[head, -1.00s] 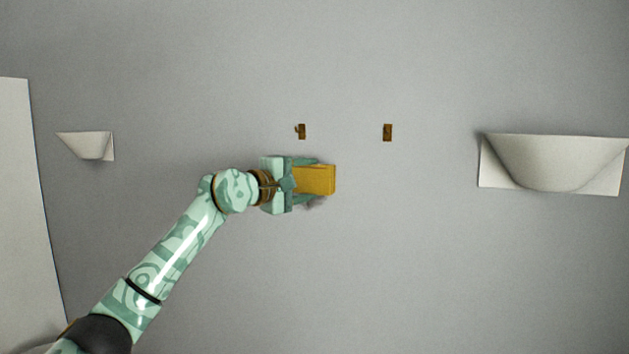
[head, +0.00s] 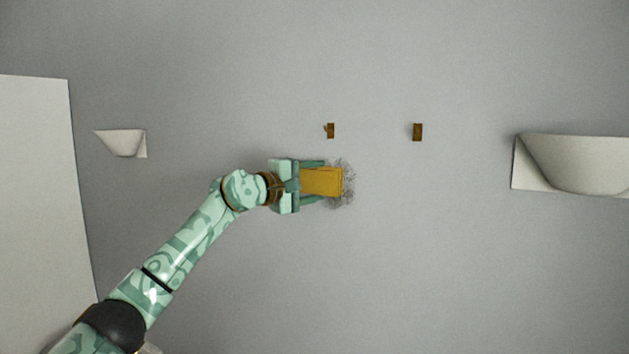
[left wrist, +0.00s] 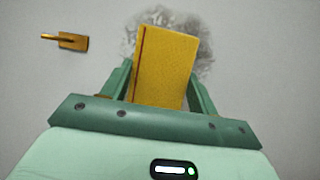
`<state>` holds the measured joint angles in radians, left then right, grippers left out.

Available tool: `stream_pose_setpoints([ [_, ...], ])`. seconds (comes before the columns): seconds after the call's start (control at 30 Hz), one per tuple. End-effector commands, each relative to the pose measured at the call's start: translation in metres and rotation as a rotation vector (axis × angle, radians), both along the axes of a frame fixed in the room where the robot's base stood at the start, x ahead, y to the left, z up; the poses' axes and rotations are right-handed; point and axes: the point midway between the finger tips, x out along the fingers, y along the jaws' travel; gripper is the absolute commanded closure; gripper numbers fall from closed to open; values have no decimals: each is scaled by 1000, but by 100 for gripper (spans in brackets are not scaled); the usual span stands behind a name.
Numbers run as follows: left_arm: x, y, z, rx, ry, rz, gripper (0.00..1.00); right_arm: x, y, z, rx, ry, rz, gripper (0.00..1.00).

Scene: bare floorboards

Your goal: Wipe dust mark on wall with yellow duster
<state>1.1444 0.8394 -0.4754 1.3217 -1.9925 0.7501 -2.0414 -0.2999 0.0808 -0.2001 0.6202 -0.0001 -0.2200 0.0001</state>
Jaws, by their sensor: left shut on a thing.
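The yellow duster (head: 322,182) is a block held in my left gripper (head: 312,181), whose two green fingers are shut on its sides. The dust mark (head: 347,184) is a dark grey smudge on the wall, showing around the duster's right end. The duster overlaps the mark and hides part of it. In the left wrist view the duster (left wrist: 165,65) stands out between the fingers, with the grey mark (left wrist: 205,45) behind it. I cannot tell whether the duster touches the wall. My right gripper is not in view.
Two small brown hooks or pegs (head: 330,130) (head: 417,132) sit on the wall above the duster. White half-bowl fixtures are at left (head: 122,142) and right (head: 575,165). A white panel (head: 40,180) stands at the left edge. The wall below the duster is bare.

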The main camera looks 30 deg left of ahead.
Motion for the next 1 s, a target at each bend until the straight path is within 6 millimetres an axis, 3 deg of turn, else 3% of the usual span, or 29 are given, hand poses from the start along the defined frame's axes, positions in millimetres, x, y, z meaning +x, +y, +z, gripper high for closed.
stream_pose_setpoints([
  [0.1,2,0,-10,2,3,1,59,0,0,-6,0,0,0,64],
  [0.5,2,-35,-9,3,3,0,59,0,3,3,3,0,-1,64],
  [0.77,2,-46,-9,2,3,-1,59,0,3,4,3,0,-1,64],
  [1.0,2,-71,-9,2,2,-2,59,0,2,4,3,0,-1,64],
])
